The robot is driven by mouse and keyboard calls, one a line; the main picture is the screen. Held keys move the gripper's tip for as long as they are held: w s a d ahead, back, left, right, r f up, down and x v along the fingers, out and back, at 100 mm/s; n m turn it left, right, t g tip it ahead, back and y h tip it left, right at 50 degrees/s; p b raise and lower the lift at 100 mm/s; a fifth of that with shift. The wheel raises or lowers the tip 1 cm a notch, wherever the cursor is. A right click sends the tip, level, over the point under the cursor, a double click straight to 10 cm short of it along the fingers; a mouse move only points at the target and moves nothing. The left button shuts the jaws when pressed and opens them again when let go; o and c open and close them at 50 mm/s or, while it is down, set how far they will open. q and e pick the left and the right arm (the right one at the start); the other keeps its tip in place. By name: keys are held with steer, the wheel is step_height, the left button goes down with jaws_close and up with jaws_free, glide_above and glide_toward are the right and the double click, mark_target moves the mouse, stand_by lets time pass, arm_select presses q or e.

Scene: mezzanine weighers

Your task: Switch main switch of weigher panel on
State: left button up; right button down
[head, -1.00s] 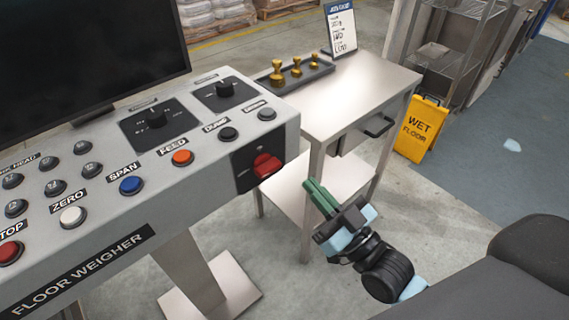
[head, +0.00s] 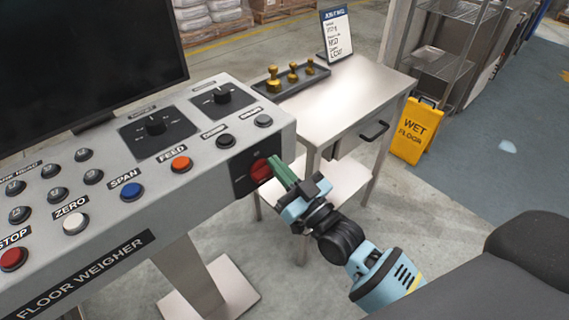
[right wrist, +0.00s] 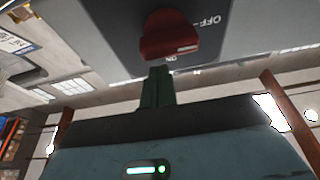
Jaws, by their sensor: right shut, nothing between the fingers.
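The weigher panel (head: 110,215) is a grey sloped console labelled FLOOR WEIGHER. Its main switch (head: 261,169) is a red rotary handle on a dark plate on the panel's right end. In the right wrist view the red switch (right wrist: 168,36) is at the top centre, with an OFF mark beside it and another mark just below it, partly hidden. My right gripper (head: 281,172) is shut and empty, its green fingers right at the switch's right side. In the right wrist view the fingertips (right wrist: 158,72) are just under the handle; I cannot tell whether they touch. My left gripper is not in view.
Several push buttons and two black knobs cover the panel top. A steel table (head: 350,98) stands just right of the panel, with a tray (head: 268,92) of brass weights and a sign (head: 337,34). A yellow wet-floor sign (head: 415,130) stands farther right.

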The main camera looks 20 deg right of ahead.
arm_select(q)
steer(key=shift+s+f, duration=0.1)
arm_select(e)
steer(key=shift+f, duration=0.5)
